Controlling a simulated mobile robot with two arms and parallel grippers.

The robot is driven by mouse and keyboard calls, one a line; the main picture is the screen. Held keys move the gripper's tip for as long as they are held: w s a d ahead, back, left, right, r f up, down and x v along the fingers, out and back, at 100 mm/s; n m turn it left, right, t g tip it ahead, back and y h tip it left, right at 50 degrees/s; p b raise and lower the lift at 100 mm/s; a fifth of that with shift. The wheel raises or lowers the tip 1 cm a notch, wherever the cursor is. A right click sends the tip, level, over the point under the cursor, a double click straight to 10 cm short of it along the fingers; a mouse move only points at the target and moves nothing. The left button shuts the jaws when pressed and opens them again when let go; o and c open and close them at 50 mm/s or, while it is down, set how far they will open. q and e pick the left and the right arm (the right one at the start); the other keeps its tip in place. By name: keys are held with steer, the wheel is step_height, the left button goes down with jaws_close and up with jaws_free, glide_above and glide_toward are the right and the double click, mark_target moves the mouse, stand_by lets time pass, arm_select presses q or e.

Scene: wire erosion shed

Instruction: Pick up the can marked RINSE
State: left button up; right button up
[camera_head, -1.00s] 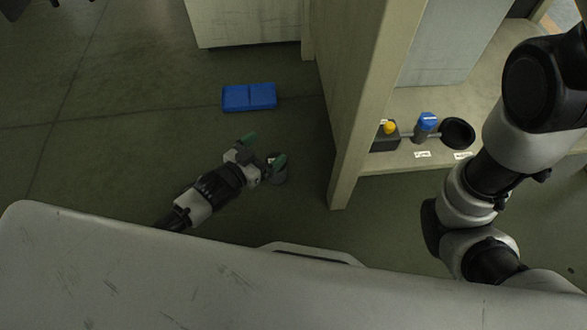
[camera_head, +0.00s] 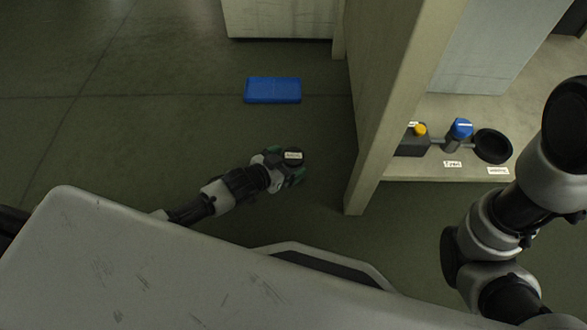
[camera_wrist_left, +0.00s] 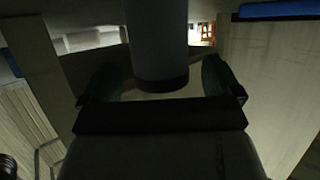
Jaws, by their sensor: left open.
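A dark grey can (camera_head: 293,157) with a small white label on top stands in the floor area left of the shelf; the label is too small to read. My left gripper (camera_head: 287,167) is at the can, its green-padded fingers open. In the left wrist view the grey cylinder of the can (camera_wrist_left: 157,40) stands between the two open fingers (camera_wrist_left: 157,80), with a gap visible on each side. My right arm shows at the right of the head view, but its gripper is out of view.
A blue tray (camera_head: 273,91) lies on the floor beyond the can. A shelf unit (camera_head: 375,120) stands close on the right, holding a yellow-capped container (camera_head: 412,143), a blue-capped bottle (camera_head: 459,135) and a black round dish (camera_head: 493,146). Floor left of the gripper is clear.

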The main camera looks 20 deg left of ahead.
arm_select(q)
steer(key=shift+b+x, duration=0.7)
steer(key=shift+x, duration=0.65)
steer(key=c, duration=1.1)
steer(key=shift+r, duration=0.15)
